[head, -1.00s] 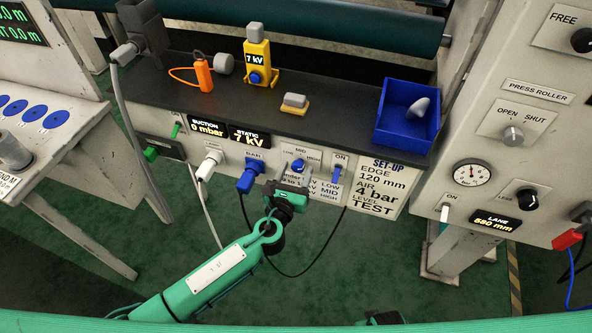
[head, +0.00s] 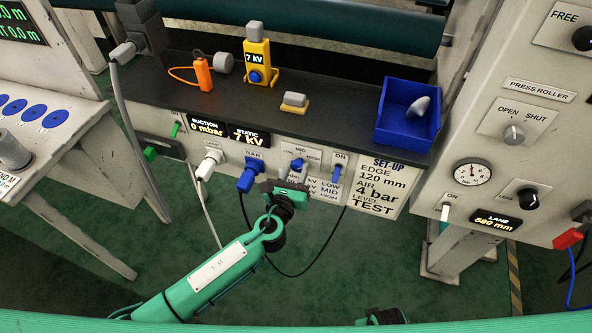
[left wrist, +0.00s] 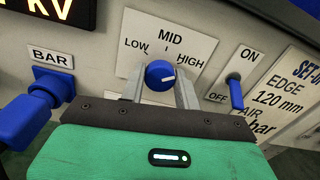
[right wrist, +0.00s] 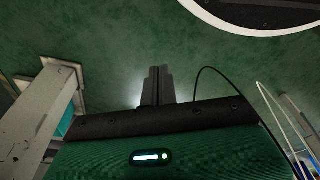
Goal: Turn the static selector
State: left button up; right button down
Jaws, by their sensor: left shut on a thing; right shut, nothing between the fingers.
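The static selector (left wrist: 160,74) is a round blue knob under the words LOW, MID and HIGH. My left gripper (left wrist: 160,84) has one finger on each side of it and is shut on it. The white mark on the knob points to the right, on the HIGH side. In the head view the selector (head: 297,163) shows just above the left gripper (head: 291,178). The static display (head: 248,138) reads 7 kV. My right gripper (right wrist: 157,86) is shut and empty, low over the green floor.
A blue BAR plug (head: 250,175) is left of the selector, and a blue ON/OFF switch (left wrist: 235,94) is close to its right. The set-up card (head: 378,187) is farther right. A blue tray (head: 407,115) stands on the black shelf above. A thin black cable hangs below.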

pick_arm(q)
jog(key=n+b, duration=0.2)
jog(key=n, duration=0.3)
jog(key=shift+f, duration=0.15)
jog(key=n+b, duration=0.1)
jog(key=n, duration=0.3)
jog(key=n+b, duration=0.1)
jog(key=n, duration=0.7)
jog(key=shift+n, duration=0.3)
jog(key=shift+n+p, duration=0.3)
jog(key=shift+n, duration=1.4)
jog(key=shift+n+p, duration=0.5)
jog(key=shift+n, duration=0.6)
pick_arm(e)
notch_tip(320, 180, up, 7)
jog(key=w, duration=0.1)
jog(key=shift+w+a, duration=0.3)
jog(key=shift+a, duration=0.15)
jog(key=shift+w, duration=0.1)
